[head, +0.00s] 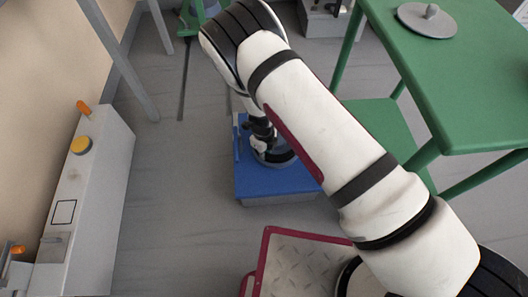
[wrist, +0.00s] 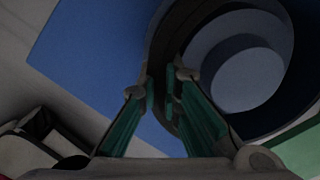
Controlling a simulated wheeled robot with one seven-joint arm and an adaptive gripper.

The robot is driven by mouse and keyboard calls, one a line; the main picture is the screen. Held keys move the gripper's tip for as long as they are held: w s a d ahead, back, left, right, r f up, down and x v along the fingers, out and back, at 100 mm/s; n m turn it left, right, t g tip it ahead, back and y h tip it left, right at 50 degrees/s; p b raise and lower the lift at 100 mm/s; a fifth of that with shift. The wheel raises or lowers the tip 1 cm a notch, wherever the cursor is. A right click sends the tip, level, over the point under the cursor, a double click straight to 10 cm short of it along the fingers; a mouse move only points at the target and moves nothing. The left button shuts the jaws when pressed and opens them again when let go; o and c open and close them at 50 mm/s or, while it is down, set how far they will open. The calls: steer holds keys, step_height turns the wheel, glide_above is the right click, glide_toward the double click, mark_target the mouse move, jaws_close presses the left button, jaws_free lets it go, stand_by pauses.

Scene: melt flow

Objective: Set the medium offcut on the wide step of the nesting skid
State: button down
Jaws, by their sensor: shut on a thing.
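The nesting skid is a blue block (head: 275,188) on the floor below my arm. Its blue top fills the upper left of the wrist view (wrist: 90,60), with round blue-grey steps (wrist: 243,75) at the upper right. A dark ring, seemingly the medium offcut (wrist: 170,38), curves around these steps; it also shows over the skid in the head view (head: 290,160). My gripper (wrist: 161,95) has its green fingers shut on the ring's near wall. It points down over the skid in the head view (head: 262,145). I cannot tell whether the ring touches a step.
A green table (head: 450,85) with a grey lidded disc (head: 428,20) stands at the right. A red-edged plate (head: 300,265) lies at the front. A white cabinet (head: 95,190) with orange and yellow knobs lines the left wall. Floor left of the skid is clear.

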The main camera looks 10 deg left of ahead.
steer(key=shift+f, duration=0.4)
steer(key=c, duration=1.7)
jaws_free()
steer(key=shift+w+r, duration=0.1)
steer(key=r, duration=1.2)
steer(key=shift+s+a, duration=0.1)
steer(key=shift+s, duration=0.15)
